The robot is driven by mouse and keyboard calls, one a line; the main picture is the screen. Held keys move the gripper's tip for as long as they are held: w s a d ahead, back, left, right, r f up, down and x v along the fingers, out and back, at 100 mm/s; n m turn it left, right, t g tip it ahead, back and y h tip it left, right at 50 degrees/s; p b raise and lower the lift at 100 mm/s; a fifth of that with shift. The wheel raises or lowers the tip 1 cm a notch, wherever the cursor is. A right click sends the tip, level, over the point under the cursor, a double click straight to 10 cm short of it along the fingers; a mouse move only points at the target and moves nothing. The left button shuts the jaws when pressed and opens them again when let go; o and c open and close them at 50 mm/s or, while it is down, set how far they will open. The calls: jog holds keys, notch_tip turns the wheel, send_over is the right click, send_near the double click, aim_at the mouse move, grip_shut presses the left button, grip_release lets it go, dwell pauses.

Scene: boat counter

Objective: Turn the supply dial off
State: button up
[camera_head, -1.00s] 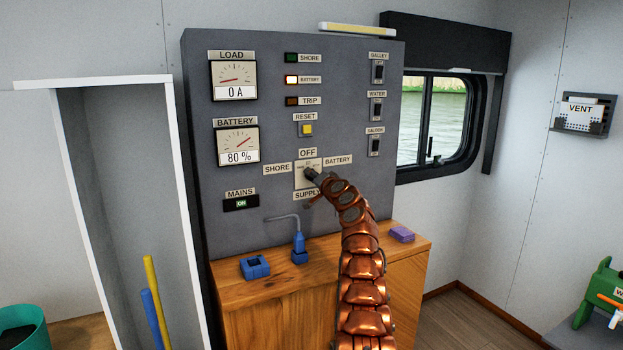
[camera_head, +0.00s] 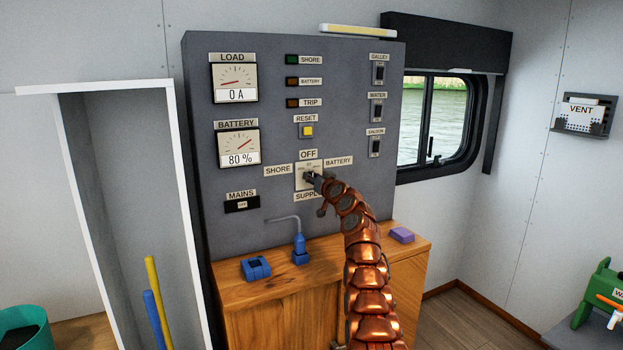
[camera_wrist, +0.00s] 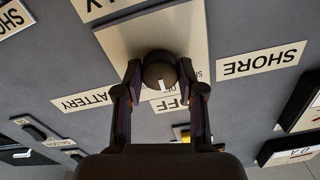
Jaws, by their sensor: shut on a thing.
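The supply dial (camera_wrist: 160,72) is a round black knob on a pale plate (camera_head: 302,166) in the grey panel. Its white mark points to the OFF label (camera_wrist: 172,103) in the wrist view. My gripper (camera_wrist: 160,85) is shut on the knob, one finger on each side. In the head view my gripper (camera_head: 312,178) covers most of the knob. The OFF label is above the plate there, SHORE (camera_head: 278,170) left, BATTERY (camera_head: 338,161) right. The battery lamp (camera_head: 292,81) is dark, and the mains indicator (camera_head: 242,204) is not green.
A wooden counter (camera_head: 290,283) below the panel holds a blue plug (camera_head: 299,243), a blue socket (camera_head: 256,267) and a purple block (camera_head: 402,235). Switches (camera_head: 378,74) line the panel's right side. A yellow reset button (camera_head: 308,131) is above the dial.

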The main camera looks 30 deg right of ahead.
jog(key=shift+a+r+n, duration=0.1)
jog(key=shift+n, duration=0.2)
jog(key=o, duration=1.1)
jog(key=shift+w, duration=0.1)
jog(key=shift+o, duration=0.2)
